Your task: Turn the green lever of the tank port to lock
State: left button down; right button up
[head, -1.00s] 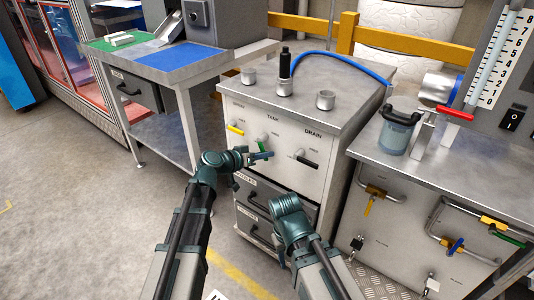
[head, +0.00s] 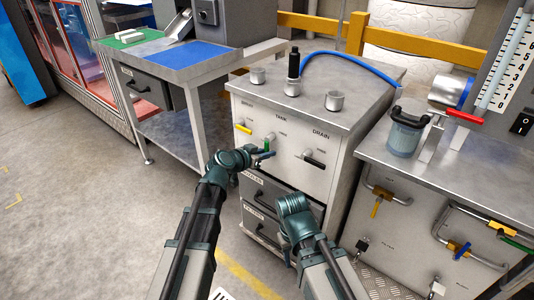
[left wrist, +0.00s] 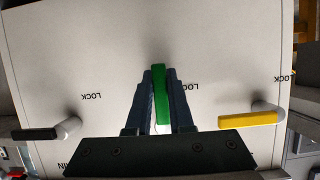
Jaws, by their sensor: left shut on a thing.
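The green lever (head: 267,144) is on the front of a white cabinet, under the word TANK. In the left wrist view the green lever (left wrist: 161,95) stands upright in the picture between the two dark fingers. My left gripper (head: 264,155) is at the lever in the head view, and in the left wrist view the left gripper (left wrist: 160,100) is shut on it. A LOCK label shows just right of the fingers there. My right arm comes in at the bottom centre of the head view. Its fingers are not visible.
A yellow lever (left wrist: 247,119) and a black lever (left wrist: 38,133) lie level on either side of the green one. Drawers (head: 268,196) are below the levers. A bottle (head: 293,70) and metal cups stand on the cabinet top. A workbench (head: 180,60) stands left.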

pick_arm(q)
jog(key=c, duration=0.8)
grip_release()
jog(key=shift+a, duration=0.1)
jog(key=p+v, duration=0.5)
jog(key=v, duration=0.8)
jog(key=shift+s+a+r, duration=0.15)
jog(key=shift+s, duration=0.2)
